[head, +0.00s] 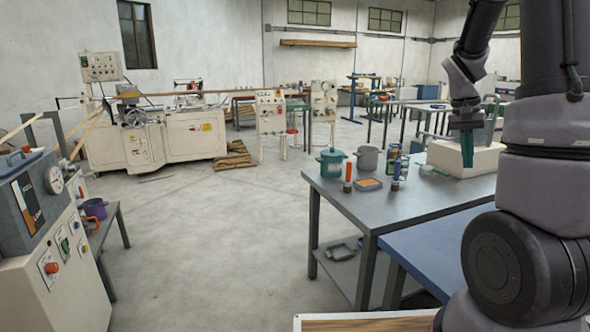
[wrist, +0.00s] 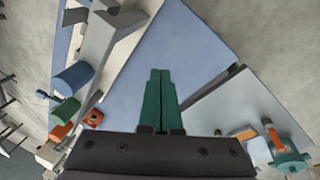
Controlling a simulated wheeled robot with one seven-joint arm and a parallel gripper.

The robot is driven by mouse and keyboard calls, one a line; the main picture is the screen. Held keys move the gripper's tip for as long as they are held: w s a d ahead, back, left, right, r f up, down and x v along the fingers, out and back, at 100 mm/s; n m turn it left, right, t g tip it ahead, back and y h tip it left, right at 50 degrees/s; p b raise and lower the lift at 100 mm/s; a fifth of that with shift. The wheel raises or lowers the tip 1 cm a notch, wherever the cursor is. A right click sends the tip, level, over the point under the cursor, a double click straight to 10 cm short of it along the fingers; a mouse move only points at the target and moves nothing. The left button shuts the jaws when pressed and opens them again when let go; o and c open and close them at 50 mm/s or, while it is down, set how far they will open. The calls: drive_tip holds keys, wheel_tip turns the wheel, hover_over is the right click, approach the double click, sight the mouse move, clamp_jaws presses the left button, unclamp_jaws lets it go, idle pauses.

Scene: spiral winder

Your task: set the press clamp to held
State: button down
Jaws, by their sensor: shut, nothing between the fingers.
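My gripper (head: 467,162) hangs at the right of the head view, in front of or above a cream block-shaped thing on the grey table. Its two green fingers lie side by side, shut and empty, and also show in the wrist view (wrist: 160,75), over a blue surface. I cannot single out the press clamp with certainty. In the wrist view, a pale machine (wrist: 110,35) at upper left carries a blue cylinder (wrist: 73,78), a green cylinder (wrist: 65,111) and orange parts. Which of these belongs to a clamp, and its setting, I cannot tell.
The grey table (head: 425,205) holds a green lidded pot (head: 331,163), a grey pot (head: 367,158) and small orange-topped items. A blue table (head: 440,250) adjoins it. A panel with a gauge (head: 53,180) stands at left. The middle floor is clear.

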drive_tip(key=s+a+r+t+y, duration=0.1)
drive_tip(key=s+a+r+t, duration=0.1)
drive_tip(key=s+a+r, duration=0.1)
drive_tip(key=s+a+r+n+t+y, duration=0.1)
drive_tip(key=s+a+r+t, duration=0.1)
drive_tip(key=a+r, duration=0.4)
drive_tip(key=shift+s+a+r+y, duration=0.2)
drive_tip(key=shift+s+a+y, duration=0.2)
drive_tip(key=shift+s+a, duration=0.55)
drive_tip(key=c, duration=1.4)
unclamp_jaws()
drive_tip(key=s+a+r+t, duration=0.1)
drive_tip(key=s+a, duration=0.2)
drive_tip(key=s+a+r+n+t+y, duration=0.1)
drive_tip(key=s+a+r, duration=0.1)
drive_tip(key=s+a, duration=0.1)
drive_tip(key=s+a+r+n+t, duration=0.1)
drive_tip(key=s+a+r, duration=0.1)
drive_tip(key=s+a, duration=0.1)
drive_tip(key=shift+s+a+t+y, duration=0.15)
drive_tip(key=shift+a+t+y, duration=0.15)
drive_tip(key=shift+a+y, duration=0.15)
drive_tip(key=o, duration=0.5)
drive_tip(key=shift+s+a, duration=0.15)
drive_tip(key=o, duration=0.9)
drive_tip(key=shift+s, duration=0.1)
